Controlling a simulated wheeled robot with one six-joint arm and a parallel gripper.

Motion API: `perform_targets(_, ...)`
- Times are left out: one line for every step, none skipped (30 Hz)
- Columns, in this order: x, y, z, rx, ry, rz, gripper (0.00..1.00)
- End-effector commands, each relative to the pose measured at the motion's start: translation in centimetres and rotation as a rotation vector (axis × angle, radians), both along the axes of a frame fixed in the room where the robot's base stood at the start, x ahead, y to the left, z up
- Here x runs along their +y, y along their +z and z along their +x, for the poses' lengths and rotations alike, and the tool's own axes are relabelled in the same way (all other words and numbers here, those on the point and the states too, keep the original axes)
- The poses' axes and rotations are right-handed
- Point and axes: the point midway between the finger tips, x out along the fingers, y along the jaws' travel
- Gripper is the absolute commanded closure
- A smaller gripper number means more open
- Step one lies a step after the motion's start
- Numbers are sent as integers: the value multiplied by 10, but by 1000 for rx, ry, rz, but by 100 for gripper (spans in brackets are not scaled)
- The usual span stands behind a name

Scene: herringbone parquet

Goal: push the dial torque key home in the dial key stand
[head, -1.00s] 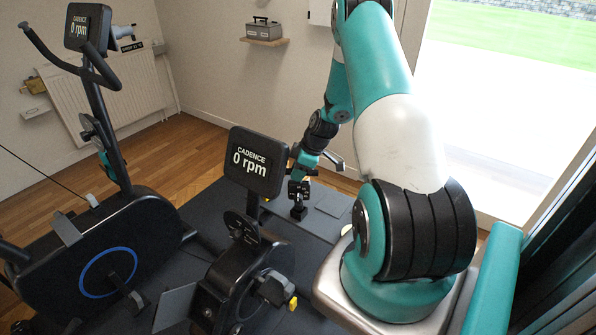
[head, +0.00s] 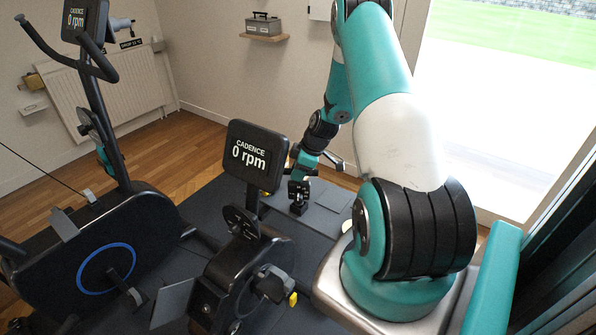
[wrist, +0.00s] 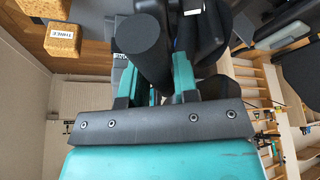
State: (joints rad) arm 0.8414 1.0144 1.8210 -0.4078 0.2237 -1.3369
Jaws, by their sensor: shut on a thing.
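My gripper (head: 301,178) is low over the dark floor mat, just right of the nearer bike's cadence screen. In the wrist view my gripper (wrist: 153,84) has its two teal fingers shut on a thick black cylinder (wrist: 143,48), which I take for the dial torque key. In the head view a small dark piece with light marks (head: 298,191) hangs below the fingers, probably the key's dial. A small dark block (head: 299,208) directly beneath it looks like the dial key stand. I cannot tell how deep the key sits in it.
The nearer bike with its cadence screen (head: 256,156) stands close on the left of my gripper. Another bike (head: 107,240) is farther left. Flat grey plates (head: 330,200) lie right of the block. Cork blocks (wrist: 62,40) show in the wrist view.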

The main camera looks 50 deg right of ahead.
Motion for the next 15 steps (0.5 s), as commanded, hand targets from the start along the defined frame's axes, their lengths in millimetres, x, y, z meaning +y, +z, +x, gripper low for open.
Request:
perform_targets(0, -2, 0, -1, 0, -1, 100)
perform_targets(0, -3, 0, -1, 0, -1, 100)
perform_targets(0, -4, 0, -1, 0, -1, 100)
perform_targets(0, -5, 0, -1, 0, -1, 100)
perform_targets(0, -5, 0, -1, 0, -1, 100)
perform_targets(0, -6, 0, -1, 0, -1, 100)
perform_targets(0, -7, 0, -1, 0, -1, 100)
perform_targets(0, -8, 0, -1, 0, -1, 100)
perform_targets(0, -9, 0, -1, 0, -1, 100)
perform_targets(0, -7, 0, -1, 1, -1, 65)
perform_targets(0, -7, 0, -1, 1, -1, 58)
perform_targets(0, -7, 0, -1, 0, -1, 49)
perform_targets(0, -7, 0, -1, 0, -1, 42)
perform_targets(0, -7, 0, -1, 0, -1, 42)
perform_targets(0, -7, 0, 0, 0, 0, 42)
